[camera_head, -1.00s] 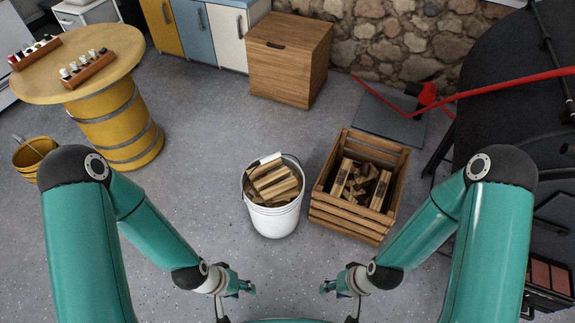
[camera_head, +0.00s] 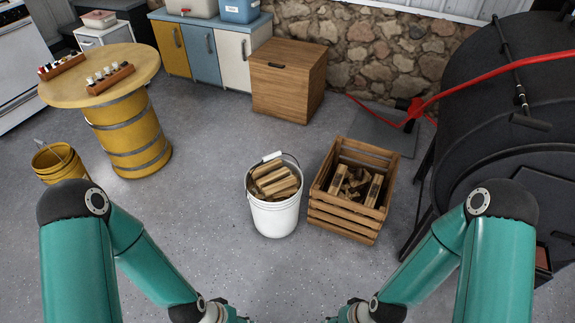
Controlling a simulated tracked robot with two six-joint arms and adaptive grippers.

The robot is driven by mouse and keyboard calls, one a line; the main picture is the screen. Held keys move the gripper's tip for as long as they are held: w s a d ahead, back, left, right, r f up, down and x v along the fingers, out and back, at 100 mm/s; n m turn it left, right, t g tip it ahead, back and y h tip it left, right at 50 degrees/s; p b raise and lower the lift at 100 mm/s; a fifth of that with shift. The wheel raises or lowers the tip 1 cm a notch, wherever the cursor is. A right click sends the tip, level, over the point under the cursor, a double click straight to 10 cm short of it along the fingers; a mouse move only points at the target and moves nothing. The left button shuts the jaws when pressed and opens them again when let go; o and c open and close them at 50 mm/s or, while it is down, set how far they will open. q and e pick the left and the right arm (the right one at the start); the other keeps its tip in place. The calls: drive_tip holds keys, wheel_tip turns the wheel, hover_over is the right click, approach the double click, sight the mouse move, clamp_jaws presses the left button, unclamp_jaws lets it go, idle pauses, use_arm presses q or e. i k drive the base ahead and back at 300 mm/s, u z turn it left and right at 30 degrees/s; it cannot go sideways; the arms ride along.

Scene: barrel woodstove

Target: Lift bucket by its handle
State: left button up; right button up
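A white bucket (camera_head: 273,217) stands upright on the floor near the middle, filled with split firewood (camera_head: 275,181). Its wire handle with a white grip (camera_head: 271,157) rests raised along the far side of the rim. My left gripper (camera_head: 238,317) shows only in part at the bottom edge, in front of the bucket and to its left. My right gripper (camera_head: 338,318) also shows only in part at the bottom edge, to the bucket's right. Both are clear of the bucket. Their fingers are cut off by the frame.
A wooden crate (camera_head: 342,220) with firewood stands close right of the bucket. A black barrel stove (camera_head: 480,110) fills the right side. A yellow drum table (camera_head: 130,135) and yellow bucket (camera_head: 58,162) stand left. A wooden box (camera_head: 288,85) is behind. The floor left of the bucket is clear.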

sight(276, 217)
drive_tip(key=u, duration=0.35)
drive_tip(key=i, duration=1)
drive_tip(key=z, duration=2.3)
drive_tip(key=i, duration=0.2)
drive_tip(key=z, duration=0.9)
drive_tip(key=k, duration=0.15)
drive_tip(key=z, duration=0.35)
